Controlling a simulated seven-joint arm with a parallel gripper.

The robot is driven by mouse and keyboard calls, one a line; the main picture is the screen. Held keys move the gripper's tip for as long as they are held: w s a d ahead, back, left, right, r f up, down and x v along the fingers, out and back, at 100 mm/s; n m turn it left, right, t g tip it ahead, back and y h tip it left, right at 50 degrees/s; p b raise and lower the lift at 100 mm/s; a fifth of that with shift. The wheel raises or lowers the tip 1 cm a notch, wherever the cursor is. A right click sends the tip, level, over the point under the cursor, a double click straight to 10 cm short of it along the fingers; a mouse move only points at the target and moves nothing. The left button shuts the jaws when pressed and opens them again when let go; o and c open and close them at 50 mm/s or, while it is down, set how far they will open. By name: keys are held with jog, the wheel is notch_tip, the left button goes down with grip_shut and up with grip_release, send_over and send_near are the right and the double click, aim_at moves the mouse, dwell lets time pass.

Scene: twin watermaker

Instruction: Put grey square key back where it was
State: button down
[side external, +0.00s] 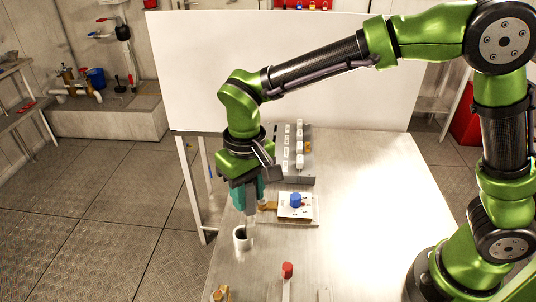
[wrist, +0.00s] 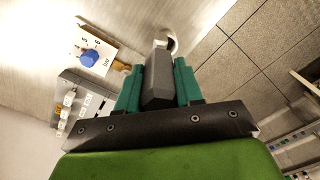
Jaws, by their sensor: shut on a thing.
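My gripper (side external: 247,197) points down over the left edge part of the table, its teal fingers closed on the grey square key. In the wrist view the dark grey key (wrist: 157,82) sits between the two teal fingers, with its end sticking out past them. A small white cup (side external: 241,243) with a dark opening stands on the table just below my gripper. In the wrist view the cup's rim (wrist: 173,42) shows partly, behind the key's end. The key is apart from the cup in height as far as I can see, though its lower end is hard to make out in the side view.
A white panel with a blue knob (side external: 296,199) and a brass fitting (side external: 267,206) lie right of my gripper. A grey box with rows of white switches (side external: 304,165) stands behind. A red-capped post (side external: 287,270) is in front. The table's right side is clear.

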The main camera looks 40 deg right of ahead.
jog(key=shift+w+a+f, duration=0.1)
jog(key=shift+w+a, duration=0.3)
jog(key=shift+w, duration=0.2)
jog(key=shift+w+a+f, duration=0.1)
jog(key=shift+w+f, duration=0.05)
jog(key=shift+f, duration=0.75)
jog(key=shift+w+a+f, duration=0.1)
jog(key=shift+f, duration=0.85)
jog(key=c, duration=0.7)
grip_release()
jog(key=shift+f, duration=0.1)
jog(key=shift+c, duration=0.2)
